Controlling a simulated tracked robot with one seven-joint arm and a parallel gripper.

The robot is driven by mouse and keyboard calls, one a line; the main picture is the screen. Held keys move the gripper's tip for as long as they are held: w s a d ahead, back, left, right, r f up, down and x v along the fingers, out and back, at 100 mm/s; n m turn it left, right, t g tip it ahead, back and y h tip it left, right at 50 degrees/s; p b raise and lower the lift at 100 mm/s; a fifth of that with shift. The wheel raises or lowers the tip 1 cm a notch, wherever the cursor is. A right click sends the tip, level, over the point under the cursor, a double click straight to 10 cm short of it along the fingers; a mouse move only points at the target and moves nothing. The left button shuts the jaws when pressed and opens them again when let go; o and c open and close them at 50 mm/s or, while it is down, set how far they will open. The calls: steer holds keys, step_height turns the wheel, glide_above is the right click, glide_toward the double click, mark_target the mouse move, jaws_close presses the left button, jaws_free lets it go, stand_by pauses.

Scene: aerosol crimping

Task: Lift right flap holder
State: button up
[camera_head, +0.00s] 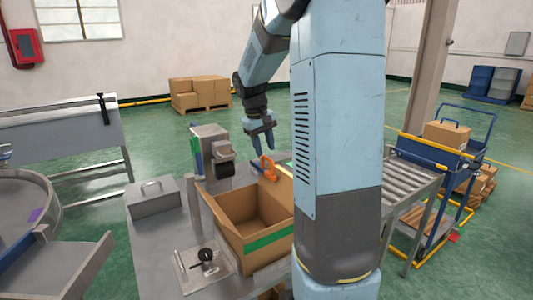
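An open cardboard box (240,232) with a green strip stands on the metal workbench, its right side partly hidden by my arm. An orange clip-like flap holder (267,167) sits at the box's back edge, by a raised flap. I cannot tell whether it is the right one; any other holder could be hidden behind my arm. My gripper (264,150) points down just above the orange holder. Its fingers look apart with nothing visible between them. I cannot tell whether the fingertips touch the holder.
A grey taping device (212,150) stands left of the gripper. A lidded metal box (153,197) and a plate with a black knob (205,258) are on the bench. A roller conveyor (412,196) lies right. A blue cart (440,165) with cartons stands beyond it.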

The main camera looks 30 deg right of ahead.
steer(key=shift+x, duration=1.5)
steer(key=shift+c, duration=0.5)
jaws_close()
steer(key=shift+d+r, duration=0.1)
